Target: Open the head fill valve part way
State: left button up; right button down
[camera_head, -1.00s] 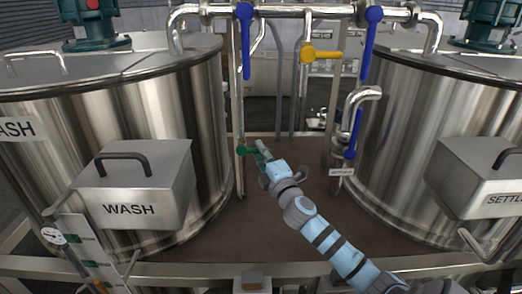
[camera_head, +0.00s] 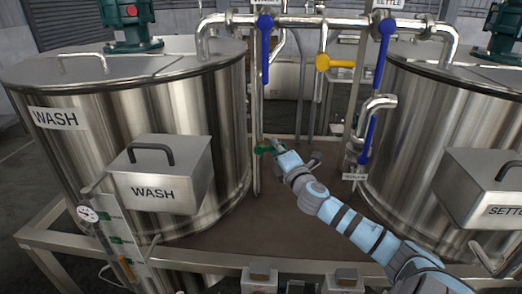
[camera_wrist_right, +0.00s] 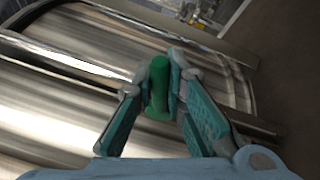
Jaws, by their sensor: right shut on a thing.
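A valve with a green handle (camera_head: 264,150) sits on the vertical pipe beside the left WASH tank. My right gripper (camera_head: 277,149) reaches it from the lower right and is shut on the green handle. In the right wrist view the green handle (camera_wrist_right: 158,88) stands between the two teal fingers. The valve body is mostly hidden there, and I cannot read how far the handle is turned. No label naming this valve is legible. My left gripper is not in view.
The WASH tank (camera_head: 90,105) stands on the left and a second tank (camera_head: 408,150) on the right. Blue handles (camera_head: 265,50) and a yellow handle (camera_head: 335,62) are on the pipes above. A blue-handled valve (camera_head: 368,138) is to the right. The brown deck (camera_head: 240,215) is clear.

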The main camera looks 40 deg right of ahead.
jog(key=shift+w+a+r+n+g, duration=0.15)
jog(key=shift+r+n, duration=0.2)
jog(key=shift+n, duration=0.2)
jog(key=shift+w+a+r+n+g, duration=0.15)
jog(key=shift+r+n, duration=0.2)
jog(key=shift+n, duration=0.2)
jog(key=shift+s+d, duration=0.1)
jog(key=c, duration=1.7)
grip_release()
jog(key=shift+o, duration=0.5)
jog(key=shift+w+f, duration=0.2)
jog(key=shift+s, duration=0.1)
